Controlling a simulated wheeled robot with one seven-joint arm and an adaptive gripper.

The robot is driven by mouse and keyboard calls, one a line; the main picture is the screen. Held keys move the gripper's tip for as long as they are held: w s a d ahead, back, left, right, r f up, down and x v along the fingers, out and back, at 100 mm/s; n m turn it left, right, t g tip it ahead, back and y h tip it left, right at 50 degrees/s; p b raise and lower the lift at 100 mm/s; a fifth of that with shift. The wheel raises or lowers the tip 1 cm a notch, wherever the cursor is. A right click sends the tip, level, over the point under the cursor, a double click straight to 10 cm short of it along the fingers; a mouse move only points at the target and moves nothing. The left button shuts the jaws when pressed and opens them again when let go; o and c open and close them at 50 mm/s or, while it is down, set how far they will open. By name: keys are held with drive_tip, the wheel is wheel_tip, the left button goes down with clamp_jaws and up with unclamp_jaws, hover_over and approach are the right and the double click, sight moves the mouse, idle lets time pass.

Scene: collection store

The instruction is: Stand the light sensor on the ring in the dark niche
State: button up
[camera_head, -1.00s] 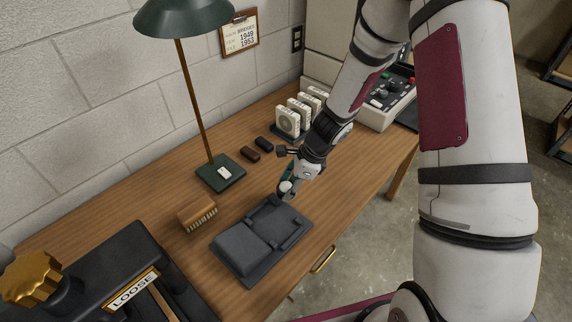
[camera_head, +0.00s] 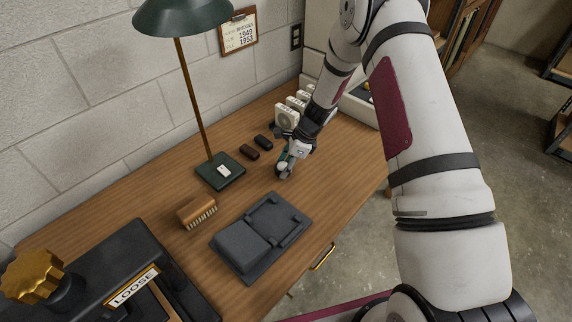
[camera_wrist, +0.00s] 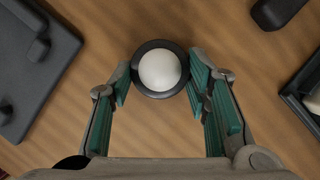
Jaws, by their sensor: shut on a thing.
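The light sensor (camera_wrist: 160,70), a white dome in a round black housing, is between the green-padded fingers of my gripper (camera_wrist: 160,95) in the wrist view. The gripper is shut on it. In the head view my gripper (camera_head: 284,172) is over the wooden bench, just beyond the grey moulded tray, and the sensor is small and partly hidden there. I cannot tell its height above the bench. I cannot make out the ring or the dark niche in either view.
The grey tray (camera_head: 238,250) lies in front of my gripper. A black box marked LOOSE (camera_head: 110,265) is at lower left.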

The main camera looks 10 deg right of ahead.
drive_tip(key=shift+f, duration=0.15)
drive_tip(key=o, duration=1.2)
